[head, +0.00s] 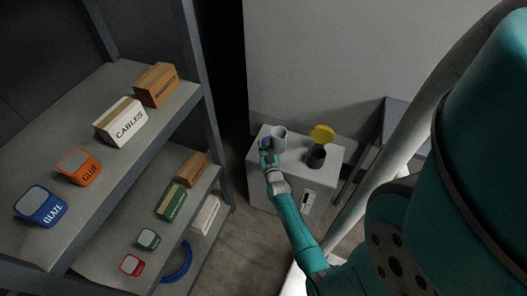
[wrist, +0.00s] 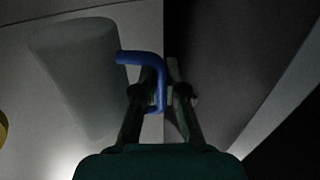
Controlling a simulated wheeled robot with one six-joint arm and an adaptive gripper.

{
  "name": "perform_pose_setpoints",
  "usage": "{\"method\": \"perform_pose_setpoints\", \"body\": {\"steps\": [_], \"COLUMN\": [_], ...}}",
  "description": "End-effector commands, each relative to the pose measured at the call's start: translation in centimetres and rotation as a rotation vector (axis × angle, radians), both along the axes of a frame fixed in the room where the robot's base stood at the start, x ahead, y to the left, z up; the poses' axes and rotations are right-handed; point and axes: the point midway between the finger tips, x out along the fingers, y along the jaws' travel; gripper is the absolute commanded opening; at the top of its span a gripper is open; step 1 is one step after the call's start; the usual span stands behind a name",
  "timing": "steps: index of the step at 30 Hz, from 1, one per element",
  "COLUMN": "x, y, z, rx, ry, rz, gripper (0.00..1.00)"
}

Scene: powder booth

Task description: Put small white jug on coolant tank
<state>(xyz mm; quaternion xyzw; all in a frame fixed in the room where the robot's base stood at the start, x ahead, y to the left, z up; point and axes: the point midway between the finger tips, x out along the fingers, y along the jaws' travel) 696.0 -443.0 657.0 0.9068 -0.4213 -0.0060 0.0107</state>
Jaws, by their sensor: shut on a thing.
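The small white jug (head: 279,139) is at the left part of the coolant tank's top in the head view. I cannot tell whether its base touches the top. Its blue handle (wrist: 150,57) faces my gripper. My gripper (head: 267,156) is shut on that handle, at the tank's left edge. In the wrist view the fingers (wrist: 165,85) close around the handle, and the jug's pale body (wrist: 80,75) is dim at the left. The coolant tank (head: 264,178) is a light grey box with a dark filler neck (head: 316,157) and a raised yellow cap (head: 323,133).
A grey shelf rack (head: 190,60) stands at the left with boxes and tubs, among them a white CABLES box (head: 121,121), an orange GLUE tub (head: 78,166) and a blue GLAZE tub (head: 41,206). A pale wall (head: 330,60) rises behind the tank.

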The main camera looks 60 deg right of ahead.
Motion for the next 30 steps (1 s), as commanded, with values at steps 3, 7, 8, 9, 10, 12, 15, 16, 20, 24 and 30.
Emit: {"method": "perform_pose_setpoints", "body": {"steps": [3,7,8,9,10,12,15,16,20,24,30], "x": [0.1,0.1,0.1,0.1,0.1,0.1,0.1,0.1,0.1,0.1,0.0], "y": [-0.1,0.0,0.0,0.0,-0.1,-0.1,0.0,0.0,0.0,0.0,0.0], "z": [-0.7,-1.8,-2.2,-2.7,-3.1,-3.7,-4.3,-4.4,-4.5,-4.5,-4.7], "rx": [0.000,0.001,0.000,0.001,0.001,0.001,-0.001,0.000,0.000,0.000,0.000], "ry": [-0.001,0.000,0.000,0.001,0.001,-0.001,-0.002,-0.001,-0.001,-0.001,-0.001], "rz": [0.000,0.000,0.001,0.000,0.000,0.000,0.000,0.000,0.000,0.000,0.000], "gripper": [0.00,0.00,0.00,0.00,0.00,0.00,0.00,0.00,0.00,0.00,0.30]}}
